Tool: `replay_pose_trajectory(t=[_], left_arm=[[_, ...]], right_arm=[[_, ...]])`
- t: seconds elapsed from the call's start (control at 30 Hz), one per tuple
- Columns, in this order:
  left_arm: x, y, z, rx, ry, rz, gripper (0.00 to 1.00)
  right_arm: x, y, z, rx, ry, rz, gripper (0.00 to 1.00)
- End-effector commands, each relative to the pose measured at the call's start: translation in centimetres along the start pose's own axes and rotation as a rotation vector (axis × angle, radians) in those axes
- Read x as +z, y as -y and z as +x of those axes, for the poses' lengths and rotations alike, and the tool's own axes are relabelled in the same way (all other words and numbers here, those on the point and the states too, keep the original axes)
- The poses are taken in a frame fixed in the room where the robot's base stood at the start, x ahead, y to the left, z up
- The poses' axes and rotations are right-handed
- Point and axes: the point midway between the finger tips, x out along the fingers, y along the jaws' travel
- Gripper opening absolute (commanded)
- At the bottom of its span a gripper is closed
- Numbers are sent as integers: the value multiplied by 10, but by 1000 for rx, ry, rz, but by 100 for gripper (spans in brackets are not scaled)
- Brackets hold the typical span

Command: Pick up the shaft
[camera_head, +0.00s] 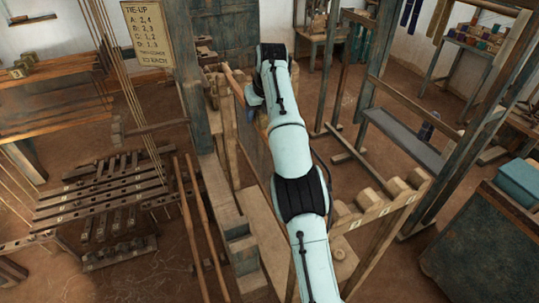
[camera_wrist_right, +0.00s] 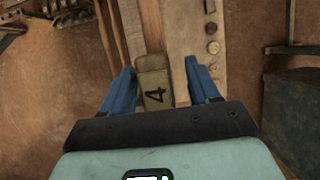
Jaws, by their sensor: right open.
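My right arm reaches forward through the middle of the head view, with its gripper (camera_head: 255,97) at the far end, mostly hidden by the wrist. In the right wrist view this gripper (camera_wrist_right: 163,78) is open, its two blue fingers apart. A khaki block marked "4" (camera_wrist_right: 153,82) lies between the fingers, with a narrow pale wooden bar (camera_wrist_right: 180,93) close to the right finger. A thin wooden bar (camera_head: 233,84), possibly the shaft, slants beside the gripper in the head view; I cannot tell for sure. My left gripper is not in view.
A rack rail with wooden pegs (camera_head: 370,198) stands right of my arm. A loom post (camera_head: 189,75) and treadles (camera_head: 105,190) are on the left. A grey bench (camera_head: 405,140) and a dark chest (camera_head: 485,240) stand right. Some earth floor is clear between them.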

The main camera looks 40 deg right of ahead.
Motion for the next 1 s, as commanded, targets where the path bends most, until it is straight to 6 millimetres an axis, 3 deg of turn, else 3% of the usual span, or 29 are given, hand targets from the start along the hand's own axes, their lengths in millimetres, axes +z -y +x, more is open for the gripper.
replay_pose_trajectory(t=[0.4,0.6,1.0], left_arm=[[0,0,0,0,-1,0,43],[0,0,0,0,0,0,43],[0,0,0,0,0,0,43]], right_arm=[[3,-6,6,1,0,0,61],[3,-6,6,1,0,0,0],[2,-5,4,0,1,0,0]])
